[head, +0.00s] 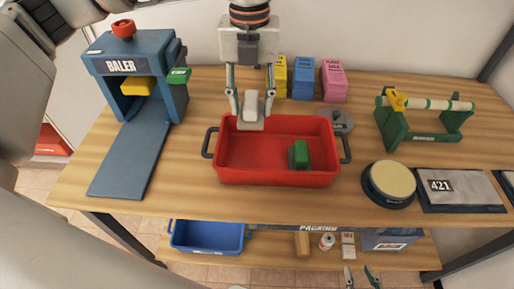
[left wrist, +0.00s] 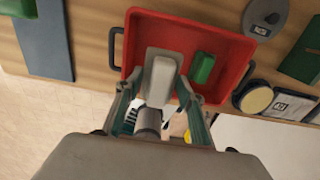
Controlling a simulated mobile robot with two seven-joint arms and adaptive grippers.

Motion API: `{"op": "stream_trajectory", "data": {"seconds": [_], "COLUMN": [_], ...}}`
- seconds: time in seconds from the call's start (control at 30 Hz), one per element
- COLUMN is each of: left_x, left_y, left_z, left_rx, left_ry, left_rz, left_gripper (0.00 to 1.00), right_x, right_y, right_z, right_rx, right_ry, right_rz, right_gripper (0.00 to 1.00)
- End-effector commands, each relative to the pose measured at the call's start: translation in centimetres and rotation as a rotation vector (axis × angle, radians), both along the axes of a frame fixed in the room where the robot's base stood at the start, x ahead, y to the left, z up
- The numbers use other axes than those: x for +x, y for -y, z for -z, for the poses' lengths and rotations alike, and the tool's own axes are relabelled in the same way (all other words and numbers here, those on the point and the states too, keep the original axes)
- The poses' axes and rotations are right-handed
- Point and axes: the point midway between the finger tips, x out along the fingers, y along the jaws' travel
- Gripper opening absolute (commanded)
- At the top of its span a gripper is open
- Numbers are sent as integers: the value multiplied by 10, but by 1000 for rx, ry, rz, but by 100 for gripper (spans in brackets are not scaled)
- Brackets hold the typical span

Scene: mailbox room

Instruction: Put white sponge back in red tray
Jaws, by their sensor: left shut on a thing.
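The white sponge (head: 250,108) is a pale block with a wider, flat grey-white base. My left gripper (head: 250,95) is shut on it, one finger on each side, and holds it at the far rim of the red tray (head: 222,172). In the left wrist view the sponge (left wrist: 160,82) appears over the left part of the red tray (left wrist: 222,30). A green block (head: 299,154) sits in the tray's right half. My right gripper (head: 361,276) is low at the bottom edge, its fingers apart and empty.
A blue baler (head: 150,85) stands left and a grey tape dispenser (head: 338,122) behind the tray's right corner. A round scale (head: 389,183), display panel (head: 460,187) and green roll stand (head: 425,120) are right. Coloured boxes (head: 303,78) line the wall. A lower shelf holds a blue bin (head: 207,237).

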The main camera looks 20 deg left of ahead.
Motion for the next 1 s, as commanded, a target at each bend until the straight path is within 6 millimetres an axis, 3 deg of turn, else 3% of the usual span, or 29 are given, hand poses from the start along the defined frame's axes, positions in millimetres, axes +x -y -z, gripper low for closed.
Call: {"op": "stream_trajectory", "data": {"seconds": [0.1,0.33,0.67,0.9,1.0], "left_x": [-1,-1,0,0,0], "left_y": [0,0,0,0,0], "left_z": [32,82,108,141,144], "left_rx": [1,0,1,0,0], "left_ry": [-5,-3,0,-1,0], "left_rz": [1,2,1,2,2], "left_gripper": [21,21,21,21,21], "right_x": [-1,-3,-3,-2,-2], "right_y": [0,1,1,1,1], "right_z": [3,8,9,8,7], "right_rx": [-1,-3,-4,-2,-2], "right_ry": [-5,-12,-13,-9,-7], "right_rz": [0,0,1,0,1], "right_gripper": [33,33,33,33,33]}}
